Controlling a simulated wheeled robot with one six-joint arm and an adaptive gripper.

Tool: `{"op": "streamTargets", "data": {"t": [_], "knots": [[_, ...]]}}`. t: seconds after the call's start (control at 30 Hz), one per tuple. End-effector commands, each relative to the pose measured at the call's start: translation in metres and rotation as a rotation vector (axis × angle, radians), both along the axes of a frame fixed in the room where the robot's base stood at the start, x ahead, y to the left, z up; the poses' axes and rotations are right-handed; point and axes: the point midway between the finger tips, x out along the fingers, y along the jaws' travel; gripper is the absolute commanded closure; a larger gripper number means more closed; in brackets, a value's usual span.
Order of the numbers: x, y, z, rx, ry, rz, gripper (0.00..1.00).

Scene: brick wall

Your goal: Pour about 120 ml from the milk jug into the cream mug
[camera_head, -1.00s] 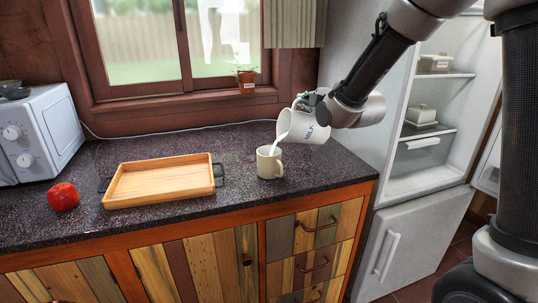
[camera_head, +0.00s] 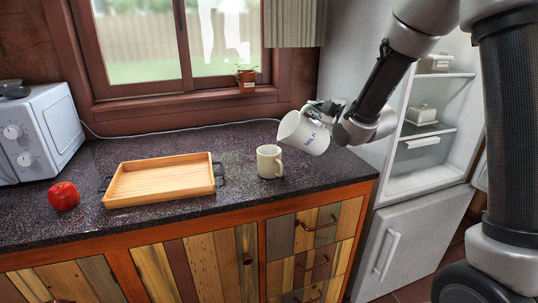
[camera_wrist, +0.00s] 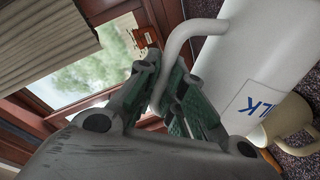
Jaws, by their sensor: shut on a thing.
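The white milk jug (camera_head: 303,133) with blue "MILK" lettering is held above the counter, up and to the right of the mug. It is tilted with its mouth toward the left, and no stream shows from it. My gripper (camera_head: 330,108) is shut on the jug's handle. In the wrist view the gripper's fingers (camera_wrist: 165,95) close around the handle of the jug (camera_wrist: 255,45). The cream mug (camera_head: 268,162) stands upright on the counter, handle to the right. It also shows partly behind the jug in the wrist view (camera_wrist: 291,120). The milk level inside cannot be made out.
A wooden tray (camera_head: 160,182) with dark handles lies left of the mug on the dark counter (camera_head: 240,143). A red apple (camera_head: 63,196) and a white microwave (camera_head: 45,128) are farther left. An open fridge (camera_head: 425,160) stands at right. A potted plant (camera_head: 246,80) sits on the windowsill.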

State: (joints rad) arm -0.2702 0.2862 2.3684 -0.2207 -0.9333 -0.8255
Motion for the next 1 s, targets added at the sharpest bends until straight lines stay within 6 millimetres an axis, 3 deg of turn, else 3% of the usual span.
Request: {"op": "streamTargets", "data": {"t": [0.2,1.0], "knots": [[0.0027,-0.0076,-0.0135,0.09,0.032,-0.001,1.0],[0.0028,-0.0074,-0.0134,0.095,0.033,-0.001,1.0]]}}
